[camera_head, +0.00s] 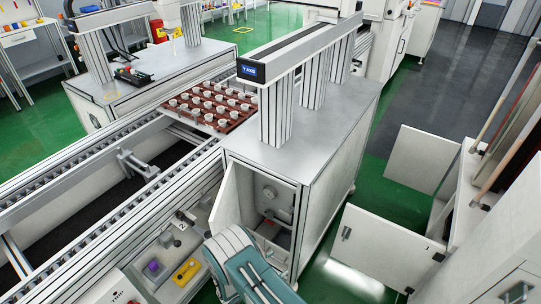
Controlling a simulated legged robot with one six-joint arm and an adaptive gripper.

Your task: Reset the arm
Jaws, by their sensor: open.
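Part of my arm, a teal link with a pale rounded joint, shows at the bottom centre. It is in front of the conveyor's side and the open cabinet (334,160). I see no gripper fingers in this view. The cabinet's small door (224,197) stands open on its left, and round fittings show inside. The lower part of the opening is partly hidden behind my arm.
A red-brown tray (203,123) with several white pots sits on the conveyor (110,140). A control panel with yellow (186,271) and purple parts is left of my arm. Open white doors (379,245) stand at right. Green floor between them is clear.

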